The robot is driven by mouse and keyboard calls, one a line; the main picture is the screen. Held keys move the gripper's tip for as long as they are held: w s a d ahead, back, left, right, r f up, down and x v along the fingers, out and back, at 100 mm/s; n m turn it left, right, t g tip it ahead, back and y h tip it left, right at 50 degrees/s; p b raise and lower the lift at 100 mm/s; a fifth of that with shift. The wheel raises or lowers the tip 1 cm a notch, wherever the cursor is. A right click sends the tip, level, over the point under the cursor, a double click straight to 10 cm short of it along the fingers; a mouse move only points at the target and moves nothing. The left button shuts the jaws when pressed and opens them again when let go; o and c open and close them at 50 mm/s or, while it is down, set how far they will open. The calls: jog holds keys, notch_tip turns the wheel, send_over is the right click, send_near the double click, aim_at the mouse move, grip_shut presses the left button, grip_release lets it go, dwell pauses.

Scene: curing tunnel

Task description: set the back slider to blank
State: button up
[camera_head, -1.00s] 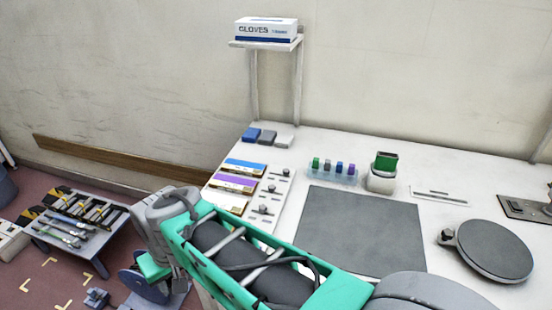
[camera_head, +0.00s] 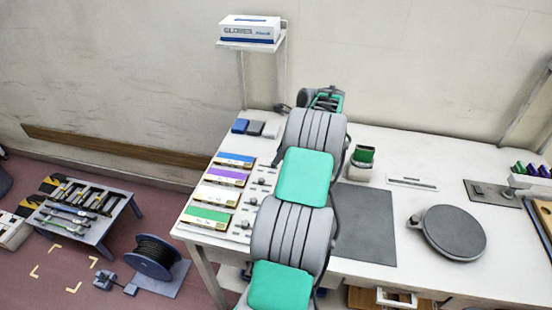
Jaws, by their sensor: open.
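A light panel with several small grey slider knobs stands on the left of the white table, beside a column of coloured cards. The back slider (camera_head: 269,168) has a dark knob at the row of the blue card (camera_head: 236,159). The markings beside it are too small to read. My arm rises across the table, just right of the sliders. My gripper (camera_head: 285,107) is at the far end of the arm, near the table's back edge by the wall. It is small and partly hidden there, apart from the sliders, and I see nothing held in it.
Blue, grey and white blocks (camera_head: 255,128) lie behind the panel. A dark mat (camera_head: 365,225), a green-topped holder (camera_head: 362,158) and a round dark plate (camera_head: 453,232) are to the right. The glove box (camera_head: 250,29) sits on a shelf above the back edge.

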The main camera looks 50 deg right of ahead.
jog(key=x, duration=0.3)
jog(key=shift+w+f, duration=0.1)
jog(key=shift+f, duration=0.2)
grip_shut()
jog(key=shift+r, duration=0.1)
dwell(1.1)
